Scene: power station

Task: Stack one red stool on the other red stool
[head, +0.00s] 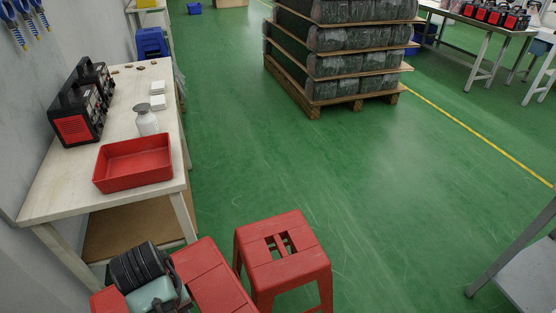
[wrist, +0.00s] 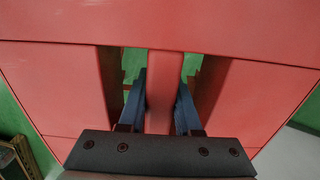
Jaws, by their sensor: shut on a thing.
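A red stool (head: 283,250) with slots in its seat stands upright on the green floor at the lower middle of the head view. A second red stool (head: 212,275) is close to its left, at the bottom edge, partly hidden by my arm and cut off by the frame. In the wrist view, my gripper (wrist: 162,82) has its two blue fingers down in the slots of a red stool seat (wrist: 160,35), shut on the slat between them. This appears to be the left stool. I cannot tell whether it is off the floor.
A workbench (head: 60,195) along the left wall holds a red tray (head: 135,162), a white bottle (head: 146,121) and black-and-red devices (head: 80,110). A loaded pallet (head: 340,95) stands at the back. A grey table (head: 530,270) is at the lower right. The middle floor is clear.

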